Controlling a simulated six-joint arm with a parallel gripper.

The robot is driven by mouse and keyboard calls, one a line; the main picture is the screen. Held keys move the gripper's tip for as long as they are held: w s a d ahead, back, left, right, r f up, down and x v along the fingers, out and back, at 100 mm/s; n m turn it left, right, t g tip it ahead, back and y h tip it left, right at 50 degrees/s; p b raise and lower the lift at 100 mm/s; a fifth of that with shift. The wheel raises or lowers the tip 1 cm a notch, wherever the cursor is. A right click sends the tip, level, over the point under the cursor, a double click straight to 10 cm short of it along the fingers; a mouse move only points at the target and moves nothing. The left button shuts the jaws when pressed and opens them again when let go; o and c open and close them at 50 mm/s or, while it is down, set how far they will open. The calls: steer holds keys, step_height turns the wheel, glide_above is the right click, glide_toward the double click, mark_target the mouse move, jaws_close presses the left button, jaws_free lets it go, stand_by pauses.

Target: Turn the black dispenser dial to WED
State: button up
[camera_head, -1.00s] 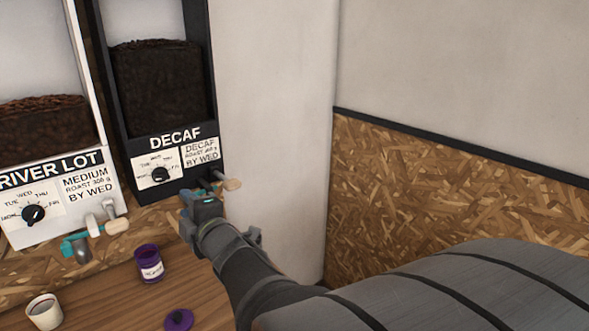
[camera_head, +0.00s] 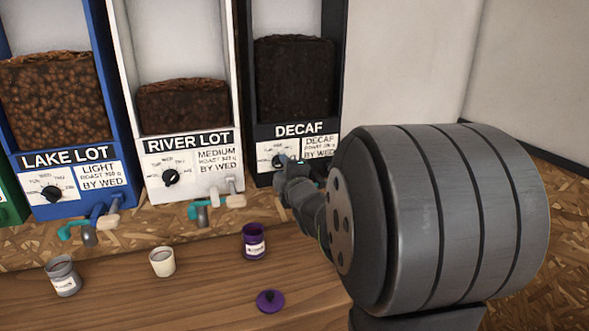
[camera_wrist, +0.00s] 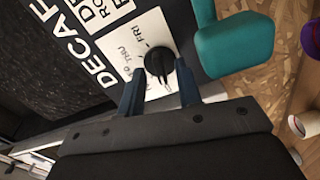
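The black dispenser (camera_head: 262,134), labelled DECAF, stands at the right end of the row in the head view. Its black round dial (camera_wrist: 158,64) sits on a white panel; THU and FRI show beside it in the wrist view, the other day names hidden or too small. I cannot tell which day its pointer is on. My gripper (camera_wrist: 159,76) is open, its two dark fingers on either side of the dial's near edge. Whether they touch it is not clear. In the head view my gripper (camera_head: 286,168) partly covers the dial panel.
A teal lever handle (camera_wrist: 235,42) is close to my gripper in the wrist view. The white RIVER LOT (camera_head: 188,165) and blue LAKE LOT (camera_head: 72,185) dispensers stand left. A purple jar (camera_head: 254,243), cream cup (camera_head: 162,262), grey jar (camera_head: 63,278) and purple lid (camera_head: 269,301) are on the counter.

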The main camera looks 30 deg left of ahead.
steer(key=shift+w+a, duration=0.1)
steer(key=shift+c, duration=0.2)
jaws_close()
